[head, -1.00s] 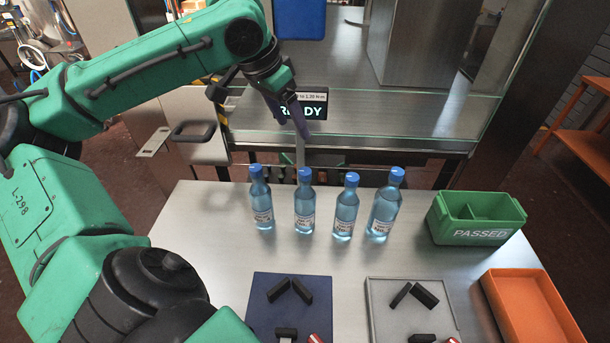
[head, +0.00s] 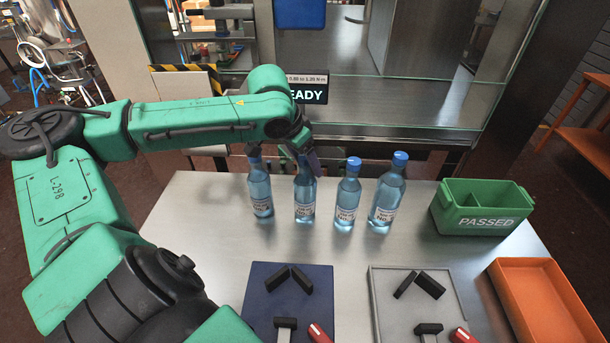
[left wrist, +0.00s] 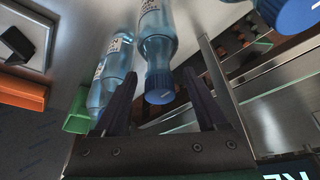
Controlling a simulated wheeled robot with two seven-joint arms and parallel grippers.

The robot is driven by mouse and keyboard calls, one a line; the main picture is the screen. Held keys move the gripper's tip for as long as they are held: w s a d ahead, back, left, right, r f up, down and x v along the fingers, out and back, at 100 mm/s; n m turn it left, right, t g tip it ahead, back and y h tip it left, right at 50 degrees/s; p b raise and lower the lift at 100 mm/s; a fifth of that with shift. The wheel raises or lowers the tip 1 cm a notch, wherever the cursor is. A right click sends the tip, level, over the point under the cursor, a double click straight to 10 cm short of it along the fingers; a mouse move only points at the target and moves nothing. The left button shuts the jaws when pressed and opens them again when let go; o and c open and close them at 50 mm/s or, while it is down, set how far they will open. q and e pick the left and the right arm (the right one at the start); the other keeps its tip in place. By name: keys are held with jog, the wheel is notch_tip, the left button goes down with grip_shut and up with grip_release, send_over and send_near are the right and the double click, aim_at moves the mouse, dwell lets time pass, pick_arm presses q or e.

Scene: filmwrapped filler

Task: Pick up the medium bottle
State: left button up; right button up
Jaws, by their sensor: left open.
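A row of blue bottles with blue caps and white labels stands upright on the metal table. In the head view they are the leftmost bottle (head: 260,194), the second (head: 304,200), the third (head: 347,198) and the rightmost bottle (head: 387,195), which looks largest. I cannot tell for sure which is the medium one. My left gripper (head: 304,158) is open at the top of the second bottle, partly hiding its cap. In the left wrist view, a bottle cap (left wrist: 160,88) shows between the spread fingers, with another bottle (left wrist: 113,70) to the left. My right gripper is out of view.
A green divided bin (head: 482,222) marked PASSED stands right of the bottles, with an orange tray (head: 540,300) in front of it. A blue mat (head: 262,302) and a grey tray (head: 390,310) hold black blocks. A glass-fronted machine stands behind the table.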

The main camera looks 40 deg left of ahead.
pick_arm(q)
jog(key=shift+x, duration=1.25)
jog(key=shift+s, duration=0.1)
grip_shut()
dwell(0.3)
